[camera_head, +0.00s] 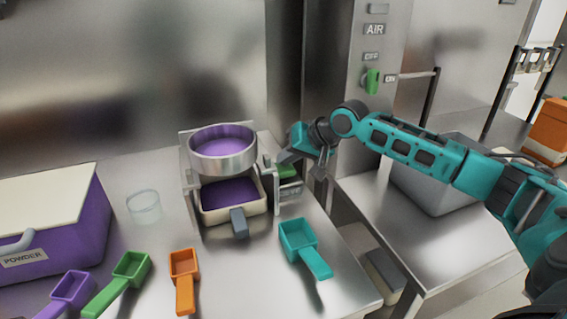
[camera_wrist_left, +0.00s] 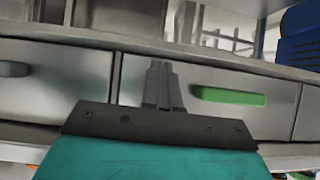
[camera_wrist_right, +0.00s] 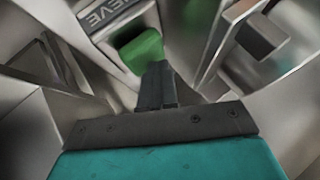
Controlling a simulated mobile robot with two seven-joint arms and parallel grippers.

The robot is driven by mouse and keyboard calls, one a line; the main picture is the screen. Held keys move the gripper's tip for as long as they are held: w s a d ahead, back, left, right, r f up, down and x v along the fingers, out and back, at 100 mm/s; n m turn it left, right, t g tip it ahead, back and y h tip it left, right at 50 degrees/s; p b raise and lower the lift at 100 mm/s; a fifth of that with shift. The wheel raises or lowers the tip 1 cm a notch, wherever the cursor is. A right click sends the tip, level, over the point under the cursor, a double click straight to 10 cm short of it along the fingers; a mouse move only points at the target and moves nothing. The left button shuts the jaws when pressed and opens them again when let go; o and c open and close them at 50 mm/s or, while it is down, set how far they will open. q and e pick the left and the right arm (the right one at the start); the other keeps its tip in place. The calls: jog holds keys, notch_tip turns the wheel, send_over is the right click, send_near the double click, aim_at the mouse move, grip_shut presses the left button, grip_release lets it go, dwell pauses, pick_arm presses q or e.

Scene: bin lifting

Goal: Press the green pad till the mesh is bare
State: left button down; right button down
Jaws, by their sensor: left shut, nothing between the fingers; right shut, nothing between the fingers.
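The round metal sieve (camera_head: 222,158) stands at the middle of the bench in the head view, with purple powder (camera_head: 220,138) inside it hiding the mesh. A pale tray (camera_head: 250,207) below holds purple powder. The green pad (camera_head: 287,171) is on the housing just right of the sieve, partly hidden by my right gripper (camera_head: 281,158). The pad shows close up in the right wrist view (camera_wrist_right: 142,48), with the shut, empty fingertips (camera_wrist_right: 158,66) at its lower edge; I cannot tell if they touch. My left gripper (camera_wrist_left: 160,68) is shut and empty, away from the sieve.
A purple powder bin (camera_head: 85,225) is at the left. A clear cup (camera_head: 144,206) and purple, green, orange and teal scoops (camera_head: 298,238) lie around the sieve. A grey bin (camera_head: 430,185) stands on the right bench. A green-handled drawer (camera_wrist_left: 228,95) faces my left gripper.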

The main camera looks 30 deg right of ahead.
aim_at(287, 168)
jog(key=shift+r+p, duration=1)
jog(key=shift+p, duration=0.2)
jog(key=shift+r, duration=0.1)
notch_tip(287, 168, up, 2)
jog(key=shift+r+p, duration=0.15)
jog(key=shift+p, duration=0.85)
notch_tip(287, 168, up, 2)
jog(key=shift+r, duration=0.25)
jog(key=shift+s, duration=0.1)
